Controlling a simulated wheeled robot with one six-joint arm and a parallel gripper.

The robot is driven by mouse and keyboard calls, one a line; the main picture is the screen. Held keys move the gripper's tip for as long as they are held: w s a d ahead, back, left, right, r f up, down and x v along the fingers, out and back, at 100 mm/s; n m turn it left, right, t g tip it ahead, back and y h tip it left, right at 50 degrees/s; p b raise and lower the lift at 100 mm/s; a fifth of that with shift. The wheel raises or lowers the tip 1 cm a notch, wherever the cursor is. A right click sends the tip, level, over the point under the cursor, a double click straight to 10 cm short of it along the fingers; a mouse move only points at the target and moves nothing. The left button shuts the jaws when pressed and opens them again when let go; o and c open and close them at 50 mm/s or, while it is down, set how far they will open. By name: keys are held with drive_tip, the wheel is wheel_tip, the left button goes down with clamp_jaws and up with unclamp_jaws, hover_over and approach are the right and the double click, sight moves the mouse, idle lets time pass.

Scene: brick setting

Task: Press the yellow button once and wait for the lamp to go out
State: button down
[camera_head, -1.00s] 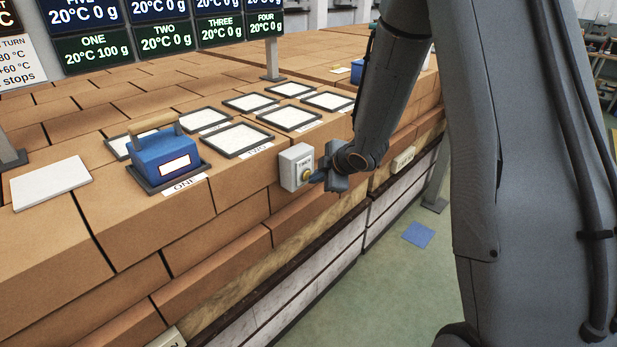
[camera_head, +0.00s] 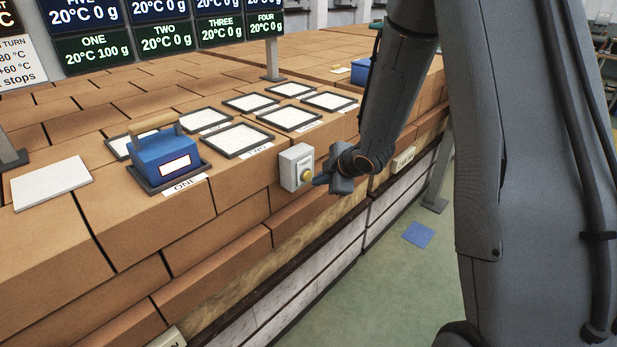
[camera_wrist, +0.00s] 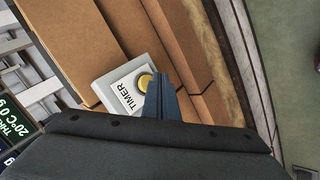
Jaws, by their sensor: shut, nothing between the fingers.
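The yellow button (camera_head: 307,174) sits on a light grey box (camera_head: 290,165) fixed to the front face of the brick bench. In the wrist view the button (camera_wrist: 145,82) shows on the box (camera_wrist: 118,92), which is labelled TIMER. My gripper (camera_head: 318,179) is shut and empty, its tip just to the right of the button with a small gap in the head view. In the wrist view my gripper (camera_wrist: 160,90) overlaps the button's edge. I cannot make out a lit lamp in either view.
A blue block with a wooden handle (camera_head: 165,155) stands on the pad labelled ONE. Several white framed pads (camera_head: 240,140) lie behind it. Display panels (camera_head: 165,38) stand at the back; ONE reads 20°C 100 g. A white plate (camera_head: 50,184) lies at left. Open floor (camera_head: 380,300) lies in front.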

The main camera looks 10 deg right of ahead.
drive_tip(key=shift+s+d, duration=0.75)
drive_tip(key=shift+s, duration=0.3)
drive_tip(key=shift+s+d, duration=0.75)
drive_tip(key=shift+s, duration=0.25)
